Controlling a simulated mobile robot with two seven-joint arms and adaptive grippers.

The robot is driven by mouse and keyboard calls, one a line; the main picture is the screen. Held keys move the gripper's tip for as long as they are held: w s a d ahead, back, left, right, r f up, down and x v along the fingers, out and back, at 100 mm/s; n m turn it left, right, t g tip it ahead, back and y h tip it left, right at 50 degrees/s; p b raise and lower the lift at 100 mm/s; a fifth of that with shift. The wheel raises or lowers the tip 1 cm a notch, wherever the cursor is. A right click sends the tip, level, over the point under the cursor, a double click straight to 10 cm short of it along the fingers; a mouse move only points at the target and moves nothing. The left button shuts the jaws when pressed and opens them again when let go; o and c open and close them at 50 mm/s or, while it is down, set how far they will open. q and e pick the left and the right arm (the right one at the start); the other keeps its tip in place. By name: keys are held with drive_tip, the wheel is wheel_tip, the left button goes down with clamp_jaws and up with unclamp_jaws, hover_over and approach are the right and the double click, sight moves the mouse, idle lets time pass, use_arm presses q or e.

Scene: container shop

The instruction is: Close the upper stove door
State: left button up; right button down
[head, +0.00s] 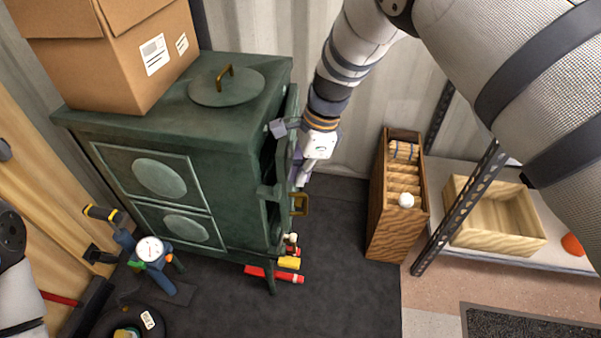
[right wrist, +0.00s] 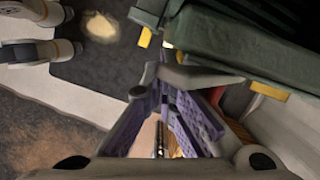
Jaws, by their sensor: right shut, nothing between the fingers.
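The dark green stove (head: 235,160) stands left of centre in the head view, with its door side facing right. The upper stove door (head: 285,150) appears to stand partly open, with a dark gap between it and the stove body. My right gripper (head: 298,168) is shut and empty, right beside the door's outer side; I cannot tell whether it touches. It partly hides the door. A brass handle (head: 299,203) sticks out just below the gripper. In the right wrist view, the purple-padded fingers (right wrist: 175,115) are close to the green stove edge (right wrist: 240,60). My left gripper is out of view.
A cardboard box (head: 110,50) and a round lid (head: 227,86) are on the stove top. Red and yellow items (head: 285,265) lie on the floor below the door. A wooden cabinet (head: 392,210) and metal shelf (head: 465,200) stand to the right, with clear dark floor between.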

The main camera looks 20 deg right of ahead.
drive_tip(key=s+d+r+p, duration=0.2)
drive_tip(key=d+r, duration=0.4)
drive_tip(key=r, duration=0.3)
use_arm(q)
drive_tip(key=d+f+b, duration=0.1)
drive_tip(key=b, duration=0.2)
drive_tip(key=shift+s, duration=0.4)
use_arm(e)
drive_tip(key=w+a+f+m+t+y, duration=0.1)
drive_tip(key=a+f+m, duration=0.2)
drive_tip(key=a+f, duration=0.3)
wheel_tip(320, 180, down, 4)
drive_tip(key=shift+w+f, duration=0.1)
drive_tip(key=shift+w, duration=0.1)
